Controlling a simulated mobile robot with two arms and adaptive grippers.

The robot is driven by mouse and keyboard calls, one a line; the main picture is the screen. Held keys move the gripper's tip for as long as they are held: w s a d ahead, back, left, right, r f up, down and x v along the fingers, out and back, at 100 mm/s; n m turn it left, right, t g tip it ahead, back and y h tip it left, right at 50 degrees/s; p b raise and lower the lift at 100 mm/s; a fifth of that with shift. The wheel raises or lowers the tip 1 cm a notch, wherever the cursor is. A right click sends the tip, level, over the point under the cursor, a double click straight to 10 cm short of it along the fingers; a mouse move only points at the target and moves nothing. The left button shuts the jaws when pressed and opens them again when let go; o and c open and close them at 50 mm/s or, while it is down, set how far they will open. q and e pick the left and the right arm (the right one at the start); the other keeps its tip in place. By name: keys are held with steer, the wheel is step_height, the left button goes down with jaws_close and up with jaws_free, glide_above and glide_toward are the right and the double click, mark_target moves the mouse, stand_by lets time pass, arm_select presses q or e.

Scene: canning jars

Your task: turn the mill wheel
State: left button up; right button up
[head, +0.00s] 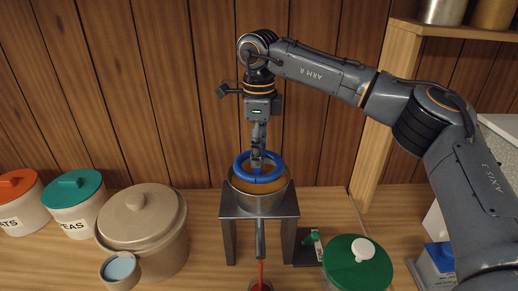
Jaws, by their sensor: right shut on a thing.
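The mill wheel is a blue ring (243,169) with a hub, lying over the top of a metal bowl (237,192) on a dark stand (288,210). My right gripper (257,163) points straight down from above and is shut on the wheel at its far side or middle; the exact grip point is hard to make out. Something orange shows inside the bowl under the wheel. A spout under the stand lets a thin red stream fall into a small container (261,286) at the bottom edge. My left gripper does not show.
Left of the mill stand a large beige lidded crock (140,215), a small cup with blue contents (119,268), and lidded jars with teal (72,187) and orange (16,183) lids. A green-lidded jar (350,272) stands at front right. A wooden shelf post (385,110) rises behind my right arm.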

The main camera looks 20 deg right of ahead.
steer(key=m+b, duration=0.1)
steer(key=m, duration=0.4)
steer(key=shift+f+m, duration=0.15)
steer(key=shift+m, duration=0.15)
steer(key=m+b, duration=0.1)
steer(key=m, duration=0.4)
steer(key=m+b, duration=0.1)
steer(key=m, duration=0.4)
steer(key=shift+m, duration=0.4)
steer(key=m+b, duration=0.1)
steer(key=m, duration=0.3)
steer(key=shift+m+b, duration=0.3)
steer(key=shift+m, duration=0.1)
steer(key=o, duration=1.2)
steer(key=shift+c, duration=0.2)
